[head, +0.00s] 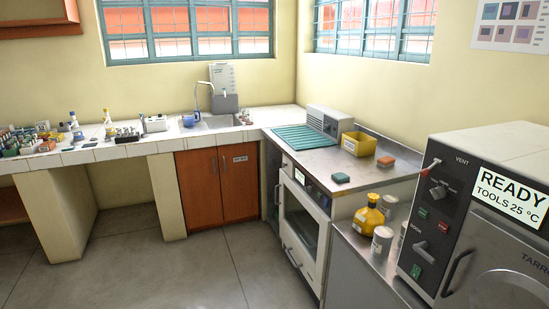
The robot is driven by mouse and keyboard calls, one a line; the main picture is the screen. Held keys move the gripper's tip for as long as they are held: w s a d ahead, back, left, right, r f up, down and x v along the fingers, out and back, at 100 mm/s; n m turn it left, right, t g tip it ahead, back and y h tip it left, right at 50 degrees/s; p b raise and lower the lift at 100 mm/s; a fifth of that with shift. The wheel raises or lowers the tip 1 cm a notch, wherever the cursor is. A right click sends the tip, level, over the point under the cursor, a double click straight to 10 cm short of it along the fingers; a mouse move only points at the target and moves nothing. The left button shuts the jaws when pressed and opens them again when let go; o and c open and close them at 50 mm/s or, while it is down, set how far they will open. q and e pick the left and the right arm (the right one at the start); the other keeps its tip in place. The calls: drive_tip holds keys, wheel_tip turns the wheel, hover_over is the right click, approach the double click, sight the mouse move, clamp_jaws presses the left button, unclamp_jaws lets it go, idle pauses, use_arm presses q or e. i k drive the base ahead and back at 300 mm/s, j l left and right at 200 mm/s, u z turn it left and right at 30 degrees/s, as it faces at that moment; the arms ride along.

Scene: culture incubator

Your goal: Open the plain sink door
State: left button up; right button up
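The plain sink door (197,190) is the left orange-brown door of the cabinet under the sink. It bears no label and looks shut, flush with the door beside it. A small dark handle (214,165) shows near its right edge. Neither of my grippers is in view.
Open grey floor (140,265) lies before the cabinet. A counter support (166,195) stands just left of the doors. A white-fronted appliance (301,225) stands to the right, and a machine marked READY (455,170) fills the near right. Bottles and racks crowd the left counter.

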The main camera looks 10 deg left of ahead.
sight(198, 173)
drive_tip(key=i+j+u, duration=0.4)
drive_tip(key=i, duration=0.15)
drive_tip(key=i+j+u, duration=0.35)
drive_tip(key=i, duration=0.25)
drive_tip(key=i+u, duration=0.4)
drive_tip(key=i, duration=0.2)
